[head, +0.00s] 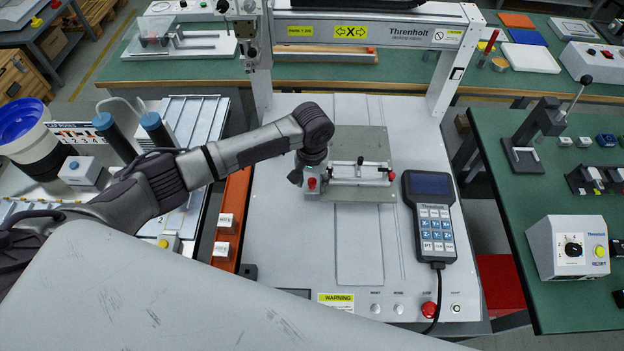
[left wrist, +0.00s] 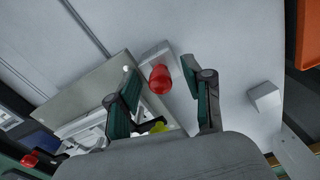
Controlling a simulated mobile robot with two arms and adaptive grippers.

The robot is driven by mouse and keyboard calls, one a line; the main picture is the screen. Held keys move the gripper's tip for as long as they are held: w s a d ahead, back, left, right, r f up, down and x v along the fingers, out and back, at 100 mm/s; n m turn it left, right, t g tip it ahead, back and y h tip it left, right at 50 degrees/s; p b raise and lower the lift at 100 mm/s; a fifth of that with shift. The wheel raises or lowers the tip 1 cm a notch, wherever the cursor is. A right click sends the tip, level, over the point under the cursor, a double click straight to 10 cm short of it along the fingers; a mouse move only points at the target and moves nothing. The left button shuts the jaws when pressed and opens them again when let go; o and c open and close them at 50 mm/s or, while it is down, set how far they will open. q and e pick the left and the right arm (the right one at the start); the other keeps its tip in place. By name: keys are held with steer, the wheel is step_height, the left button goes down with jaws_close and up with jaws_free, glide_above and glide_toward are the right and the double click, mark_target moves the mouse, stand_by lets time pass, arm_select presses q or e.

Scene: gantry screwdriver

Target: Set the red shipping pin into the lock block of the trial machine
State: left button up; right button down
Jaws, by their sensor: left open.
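The red pin (head: 311,183) stands with its rounded red head up at a small pale block (head: 312,172), at the left end of the fixture on the grey plate (head: 345,215). My left gripper (head: 303,174) is low over this block and partly hides it. In the left wrist view my left gripper (left wrist: 160,90) is open, with the red pin (left wrist: 160,78) showing between its two fingertips, apart from both. How deep the pin sits cannot be told. The trial machine is the white gantry bed (head: 290,270) under the crossbeam. My right gripper is out of view.
A handheld pendant (head: 432,215) lies right of the plate. A clamp with a red tip (head: 391,175) is at the fixture's right end. The gantry crossbeam (head: 370,32) spans behind. An orange rail (head: 232,215) runs along the left. The bed's front is mostly clear.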

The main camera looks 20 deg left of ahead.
mark_target(312, 181)
arm_select(q)
steer(key=shift+r, duration=0.15)
step_height(312, 181, up, 12)
stand_by(0.4)
stand_by(0.4)
